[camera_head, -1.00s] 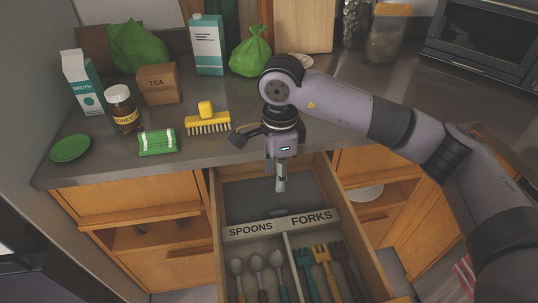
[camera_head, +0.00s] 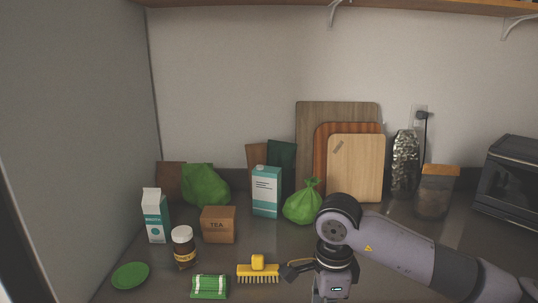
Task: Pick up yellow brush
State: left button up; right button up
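The yellow brush (camera_head: 258,270) lies on the dark counter near the bottom middle of the head view, bristles toward me and a rounded yellow knob on top. My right gripper (camera_head: 334,289) is just to the right of the brush, apart from it. A dark part on its left side reaches toward the brush. Its fingertips are cut off by the bottom edge, so its opening is hidden. My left gripper is not in view.
Left of the brush are a green-and-white packet (camera_head: 210,287), honey jar (camera_head: 183,247), tea box (camera_head: 218,224), broth carton (camera_head: 155,215) and green plate (camera_head: 131,275). Behind stand a teal carton (camera_head: 266,190), green bag (camera_head: 303,203) and cutting boards (camera_head: 356,165). A shelf (camera_head: 400,5) hangs above.

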aim_at(258, 267)
jog(key=k+l, duration=0.3)
jog(key=k, duration=0.15)
jog(key=k+l, duration=0.25)
jog(key=k, duration=0.2)
